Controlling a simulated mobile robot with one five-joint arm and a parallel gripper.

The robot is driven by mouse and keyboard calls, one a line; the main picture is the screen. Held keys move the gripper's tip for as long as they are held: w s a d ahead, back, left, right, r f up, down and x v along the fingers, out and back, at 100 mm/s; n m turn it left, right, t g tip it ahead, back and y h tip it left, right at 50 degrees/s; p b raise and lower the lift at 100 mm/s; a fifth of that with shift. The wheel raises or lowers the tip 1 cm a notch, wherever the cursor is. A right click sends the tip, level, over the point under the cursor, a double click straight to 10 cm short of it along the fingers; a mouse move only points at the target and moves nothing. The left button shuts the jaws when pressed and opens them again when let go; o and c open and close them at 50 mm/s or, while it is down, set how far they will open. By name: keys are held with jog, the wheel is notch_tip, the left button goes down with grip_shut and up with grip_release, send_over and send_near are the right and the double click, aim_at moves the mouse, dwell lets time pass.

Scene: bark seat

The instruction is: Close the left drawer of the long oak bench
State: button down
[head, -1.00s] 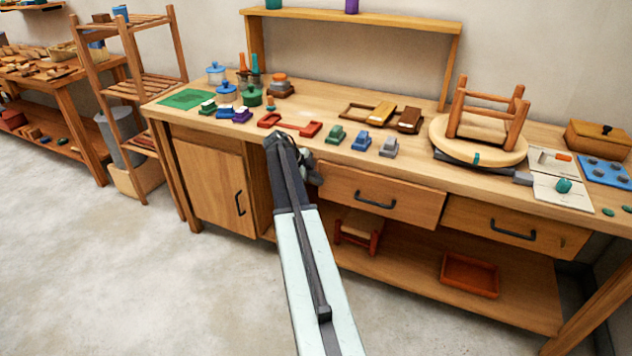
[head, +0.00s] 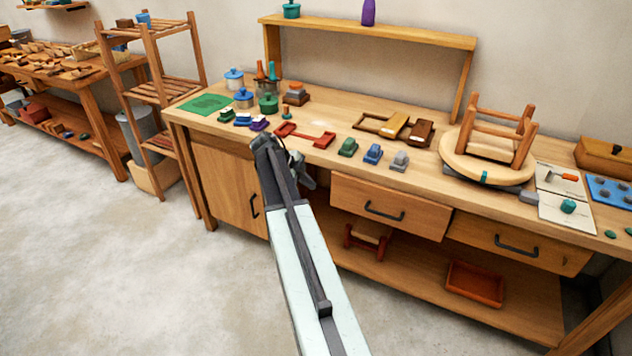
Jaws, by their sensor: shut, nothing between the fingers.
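The long oak bench (head: 232,130) stands along the wall. Its left drawer (head: 365,196), with a dark bar handle (head: 384,211), is at the middle of the bench front. Its front seems to stand slightly forward of the right drawer's (head: 490,229); how far is hard to tell. My gripper (head: 306,183) is shut and empty, just left of the left drawer's front in the picture. It is small and partly hidden behind my arm's end, so I cannot tell whether it touches the drawer.
A cupboard door (head: 230,190) is left of my arm. A small stool (head: 366,240) and a red tray (head: 474,283) lie on the lower shelf. Toy cars, jars and an upturned stool (head: 497,140) stand on the bench top. The floor (head: 130,270) at left is clear.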

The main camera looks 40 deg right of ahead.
jog(key=s+a+f+n+t+y, duration=0.1)
jog(key=a+n+y, duration=0.1)
jog(key=a+n, duration=0.8)
jog(key=s+a+f+n+y, duration=0.2)
jog(key=a+n, duration=0.8)
jog(key=a, duration=1)
jog(key=s+a+f+n+t+y, duration=0.1)
jog(key=s+a+n+y, duration=0.1)
jog(key=a+n, duration=0.9)
jog(key=a+y, duration=0.1)
jog(key=a, duration=0.4)
jog(key=shift+s+f+t, duration=0.25)
jog(key=shift+f+t, duration=0.05)
jog(key=shift+f, duration=0.1)
